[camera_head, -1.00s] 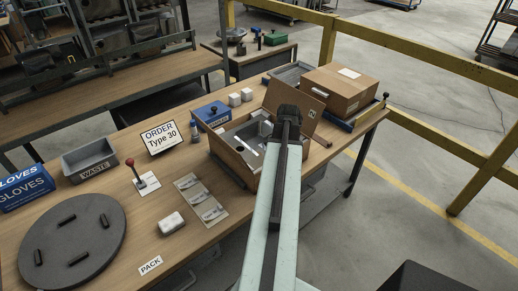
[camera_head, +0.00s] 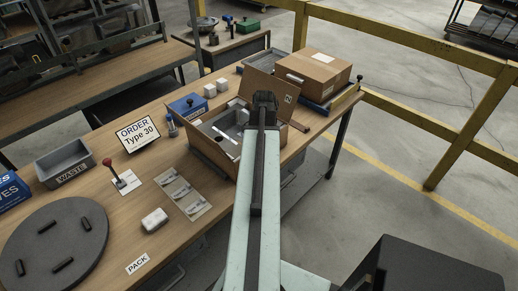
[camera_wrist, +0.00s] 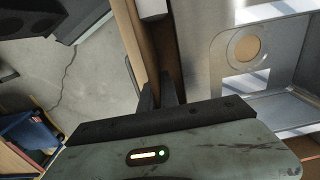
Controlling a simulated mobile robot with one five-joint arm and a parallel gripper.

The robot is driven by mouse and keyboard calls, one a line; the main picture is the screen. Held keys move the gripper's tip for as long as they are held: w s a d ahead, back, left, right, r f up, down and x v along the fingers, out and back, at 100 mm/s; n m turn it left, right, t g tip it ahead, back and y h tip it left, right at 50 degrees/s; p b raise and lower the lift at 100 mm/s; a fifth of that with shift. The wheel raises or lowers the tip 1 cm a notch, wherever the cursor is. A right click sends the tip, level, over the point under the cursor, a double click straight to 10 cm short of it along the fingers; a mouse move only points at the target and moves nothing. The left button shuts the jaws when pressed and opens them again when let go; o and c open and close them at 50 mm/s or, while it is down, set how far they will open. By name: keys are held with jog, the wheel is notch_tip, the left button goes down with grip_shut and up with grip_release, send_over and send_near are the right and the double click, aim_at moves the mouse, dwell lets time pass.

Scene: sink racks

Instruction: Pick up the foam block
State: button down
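A small white block (camera_head: 155,219) that may be the foam block lies on the bench in front of the photo sheet. Two white cubes (camera_head: 209,90) (camera_head: 222,84) stand behind the open box, and I cannot tell which white piece is foam. My gripper (camera_head: 265,98) is over the right part of the open cardboard box (camera_head: 205,148), far from the front block. In the wrist view, its two dark fingers (camera_wrist: 157,92) stand close together near a brown panel edge. Nothing shows between them, and their tips are hard to read.
A closed carton (camera_head: 318,76) sits at the back right. A blue box (camera_head: 187,106), an order sign (camera_head: 137,133), a grey waste bin (camera_head: 65,160), a red-knobbed lever (camera_head: 112,168) and a round dark plate (camera_head: 55,245) fill the bench. Yellow rails (camera_head: 420,118) stand at the right.

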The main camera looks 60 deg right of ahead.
notch_tip(320, 180, up, 10)
jog(key=p, duration=0.8)
jog(key=shift+f+p, duration=0.25)
jog(key=shift+p, duration=0.15)
jog(key=shift+f, duration=0.1)
notch_tip(320, 180, down, 10)
jog(key=b, duration=1)
jog(key=shift+r, duration=0.2)
jog(key=shift+f, duration=0.15)
jog(key=c, duration=1.6)
grip_release()
